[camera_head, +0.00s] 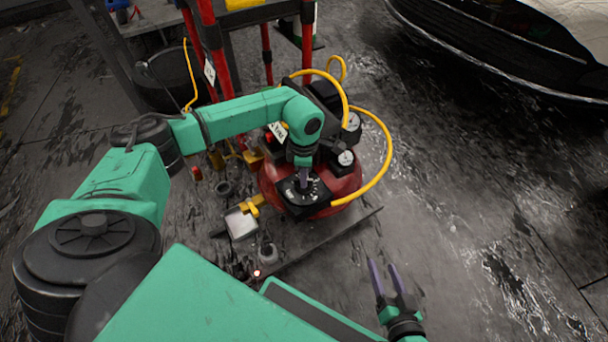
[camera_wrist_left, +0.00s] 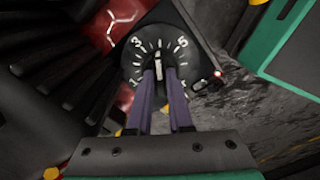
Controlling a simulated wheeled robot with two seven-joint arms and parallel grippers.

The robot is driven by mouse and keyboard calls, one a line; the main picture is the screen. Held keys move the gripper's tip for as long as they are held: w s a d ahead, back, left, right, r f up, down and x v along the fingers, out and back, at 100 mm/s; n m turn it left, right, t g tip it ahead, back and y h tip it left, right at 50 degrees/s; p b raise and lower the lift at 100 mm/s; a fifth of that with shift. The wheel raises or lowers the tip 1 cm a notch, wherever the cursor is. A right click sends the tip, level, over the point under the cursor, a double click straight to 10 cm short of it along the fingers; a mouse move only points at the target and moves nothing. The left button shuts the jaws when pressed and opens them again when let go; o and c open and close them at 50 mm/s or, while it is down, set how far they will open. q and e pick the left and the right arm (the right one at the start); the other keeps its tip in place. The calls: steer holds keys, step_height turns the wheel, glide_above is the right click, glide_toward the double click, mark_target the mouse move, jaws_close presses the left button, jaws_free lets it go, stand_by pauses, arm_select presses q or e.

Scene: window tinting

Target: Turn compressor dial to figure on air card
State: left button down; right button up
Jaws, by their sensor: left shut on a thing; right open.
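The red compressor (camera_head: 345,185) stands on the floor in the middle of the head view. Its black dial (camera_head: 316,192) faces up at the front and carries white marks. In the left wrist view the dial (camera_wrist_left: 146,62) shows figures 3 and 5, with its pointer between them. My left gripper (camera_head: 303,180) is over the dial, its purple fingers (camera_wrist_left: 160,85) shut on the dial's knob. My right gripper (camera_head: 383,270) is open and empty, right of the compressor.
Yellow hoses (camera_head: 388,150) loop around the compressor, and two gauges (camera_head: 346,158) sit on it. A red-legged stand (camera_head: 306,45) is behind. The floor at right is clear up to a dark vehicle (camera_head: 480,55).

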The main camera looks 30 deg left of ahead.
arm_select(q)
steer(key=shift+m, duration=0.5)
steer(key=c, duration=0.8)
jaws_free()
arm_select(e)
steer(key=shift+a, duration=0.1)
arm_select(q)
step_height(320, 180, up, 15)
steer(key=p, duration=0.4)
steer(key=shift+f+p, duration=0.2)
steer(key=shift+p, duration=0.1)
arm_select(e)
steer(key=d+r+g, duration=0.1)
steer(key=r+g, duration=0.1)
steer(key=d+r+n+g+h, duration=0.1)
steer(key=r, duration=0.1)
steer(key=shift+d, duration=0.35)
